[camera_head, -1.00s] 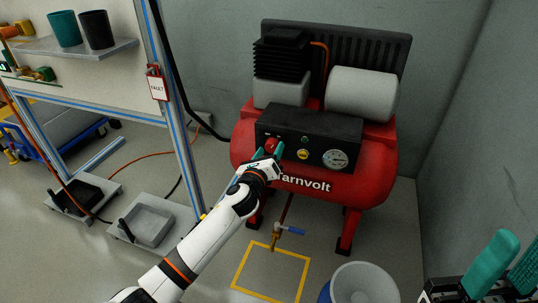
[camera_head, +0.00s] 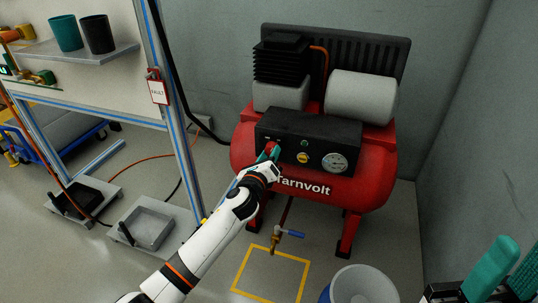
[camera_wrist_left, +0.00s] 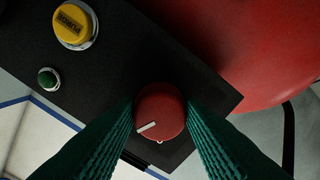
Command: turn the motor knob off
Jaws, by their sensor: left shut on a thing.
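The motor knob (camera_wrist_left: 160,112) is a round red knob with a white pointer line, on the black control panel (camera_head: 333,133) of a red compressor (camera_head: 330,187). In the left wrist view it sits between the two green fingers of my left gripper (camera_wrist_left: 160,128), which press on its sides. The pointer line aims toward the lower left of that view. In the head view my left gripper (camera_head: 270,152) covers most of the knob at the panel's left end. My right gripper (camera_head: 500,268) shows at the lower right corner, its green fingers away from the compressor.
A yellow button (camera_wrist_left: 75,24) and a green button (camera_wrist_left: 48,78) are on the panel, with a gauge (camera_head: 334,162) further right. A drain valve with a blue handle (camera_head: 294,234) hangs below. A bucket (camera_head: 362,285) stands in front. A red tag (camera_head: 157,88) hangs on the frame.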

